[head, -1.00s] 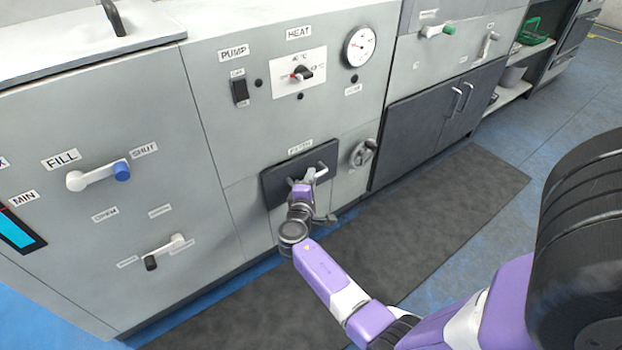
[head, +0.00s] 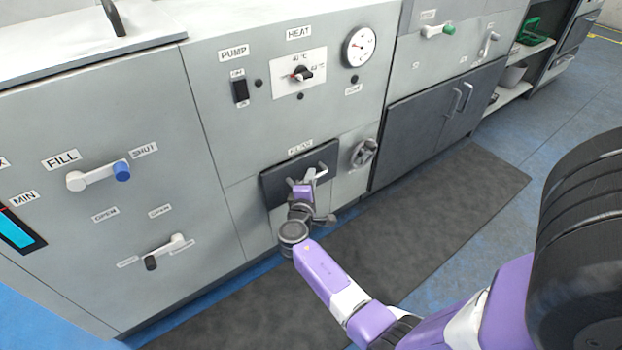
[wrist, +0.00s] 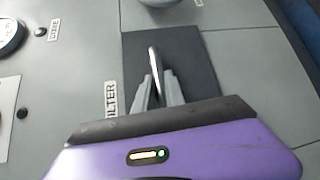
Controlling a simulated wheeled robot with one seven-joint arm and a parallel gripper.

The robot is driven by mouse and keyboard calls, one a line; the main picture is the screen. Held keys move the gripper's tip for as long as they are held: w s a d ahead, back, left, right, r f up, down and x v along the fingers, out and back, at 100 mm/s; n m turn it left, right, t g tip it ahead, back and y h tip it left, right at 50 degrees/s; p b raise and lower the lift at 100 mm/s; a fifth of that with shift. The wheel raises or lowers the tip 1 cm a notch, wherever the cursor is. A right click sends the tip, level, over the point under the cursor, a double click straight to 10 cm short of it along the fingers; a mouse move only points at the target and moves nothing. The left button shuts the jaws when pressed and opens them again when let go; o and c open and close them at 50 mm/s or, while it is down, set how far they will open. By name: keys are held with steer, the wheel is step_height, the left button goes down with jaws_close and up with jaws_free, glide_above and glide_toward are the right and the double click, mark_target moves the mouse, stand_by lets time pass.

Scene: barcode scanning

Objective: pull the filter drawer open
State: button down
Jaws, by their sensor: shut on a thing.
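The filter drawer has a dark front (head: 270,187) set low in the grey machine, under the label FILTER. In the wrist view its dark front (wrist: 197,55) fills the upper middle, with a pale bar handle (wrist: 153,60) standing out from it. My gripper (head: 312,180) is at this handle in the head view, and my arm partly covers the drawer front. In the wrist view the two fingers of my gripper (wrist: 157,92) are shut on the handle, one on each side. The drawer front looks close to flush with the panel around it.
A round valve wheel (head: 363,153) sits just right of the drawer. The pump switch (head: 240,91), heat knob (head: 302,74) and gauge (head: 359,46) are above it. A dark mat (head: 430,220) lies on the clear floor before the machine.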

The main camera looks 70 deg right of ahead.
steer(key=s+a+p, duration=0.3)
steer(key=s+a, duration=0.6)
steer(key=s, duration=0.5)
steer(key=shift+s, duration=0.1)
steer(key=c, duration=1.4)
jaws_free()
steer(key=p+v, duration=0.2)
steer(key=v, duration=0.5)
steer(key=shift+a, duration=0.3)
steer(key=shift+s, duration=0.15)
